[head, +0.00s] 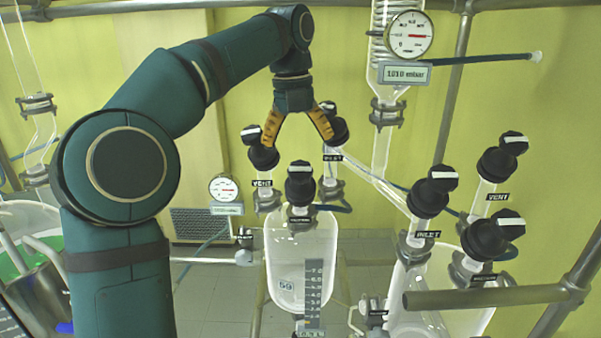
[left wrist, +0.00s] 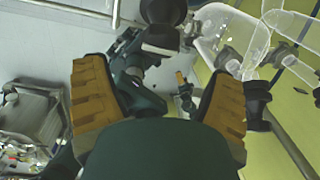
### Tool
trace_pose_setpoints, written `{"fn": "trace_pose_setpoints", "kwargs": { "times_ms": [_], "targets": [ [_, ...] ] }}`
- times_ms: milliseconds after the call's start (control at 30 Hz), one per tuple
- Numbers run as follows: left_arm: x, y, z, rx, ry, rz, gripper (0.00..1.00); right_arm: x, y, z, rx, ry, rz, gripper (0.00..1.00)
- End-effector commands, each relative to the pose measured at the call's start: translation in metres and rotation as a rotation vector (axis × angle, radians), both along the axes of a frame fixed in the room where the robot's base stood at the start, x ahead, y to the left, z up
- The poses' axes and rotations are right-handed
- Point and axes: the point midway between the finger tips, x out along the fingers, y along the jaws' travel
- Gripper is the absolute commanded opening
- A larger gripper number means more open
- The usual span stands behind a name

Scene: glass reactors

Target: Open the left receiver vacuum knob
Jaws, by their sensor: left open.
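The left receiver (head: 300,265) is a clear glass vessel with a scale, standing in the middle of the head view. Three black knobs with white bars sit on top of it. The front one, the vacuum knob (head: 300,188), has its white bar roughly level; its small label is hard to read. The vent knob (head: 262,155) is behind it on the left, the inlet knob (head: 335,128) behind it on the right. My left gripper (head: 297,132) is open and empty, pointing down above the front knob. Its orange fingers also show in the left wrist view (left wrist: 163,103), with dark knob shapes beyond.
The right receiver (head: 432,318) has its own inlet knob (head: 430,197), vent knob (head: 503,158) and vacuum knob (head: 492,235). A round gauge (head: 408,34) and a glass column stand above and behind. A metal bar (head: 485,297) crosses the lower right.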

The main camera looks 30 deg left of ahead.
Motion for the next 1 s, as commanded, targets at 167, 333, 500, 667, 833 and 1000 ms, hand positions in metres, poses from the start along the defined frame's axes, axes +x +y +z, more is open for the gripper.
{"fn": "trace_pose_setpoints", "kwargs": {
  "times_ms": [167, 333, 500, 667, 833, 1000],
  "targets": [
    [0.000, -0.001, -0.030, 0.000, 0.004, 0.001, 0.84, 0.000, 0.000, 0.000, 0.000, 0.000, 0.000, 0.84],
    [0.002, -0.003, -0.055, -0.001, 0.002, 0.002, 0.84, 0.000, 0.000, 0.000, 0.000, 0.000, 0.000, 0.84],
    [0.003, -0.004, -0.069, -0.001, 0.001, 0.002, 0.84, 0.000, 0.000, 0.000, 0.000, 0.000, 0.000, 0.84],
    [0.003, -0.004, -0.072, -0.001, -0.001, 0.002, 0.84, 0.000, 0.000, 0.000, 0.000, 0.000, 0.000, 0.84],
    [0.003, -0.004, -0.072, -0.001, -0.001, 0.002, 0.84, 0.000, 0.000, 0.000, 0.000, 0.000, 0.000, 0.84],
    [0.003, -0.004, -0.072, -0.001, -0.001, 0.002, 0.35, 0.000, 0.000, 0.000, 0.000, 0.000, 0.000, 0.84]
  ]
}}
